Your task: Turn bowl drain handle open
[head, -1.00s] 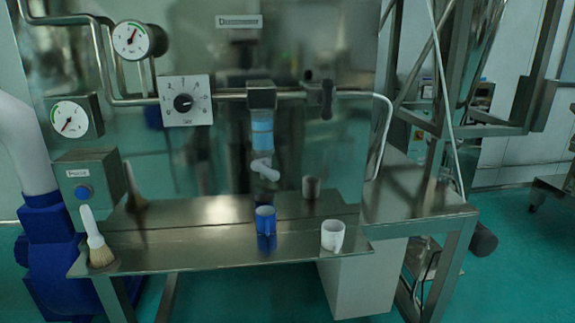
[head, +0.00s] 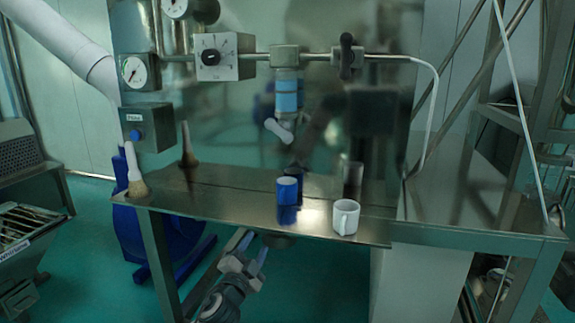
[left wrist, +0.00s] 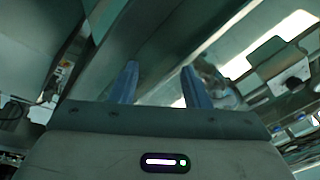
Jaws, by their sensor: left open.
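A clear bowl with blue contents (head: 287,95) hangs under a grey block on the pipe in the head view. At its lower end a white drain handle (head: 278,130) slants down to the right. My left gripper (head: 254,252) is below the front edge of the steel shelf, well below the handle and apart from it. Its two blue fingers are spread with nothing between them. The left wrist view shows the same open fingers (left wrist: 160,85) under metal surfaces; I cannot make out the handle there. My right gripper is not in view.
The steel shelf (head: 225,203) lies between my left gripper and the handle. A blue cup (head: 287,190), a white mug (head: 346,217) and a brush (head: 136,180) stand on it. A black valve handle (head: 346,57) and a dial box (head: 222,57) sit along the pipe.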

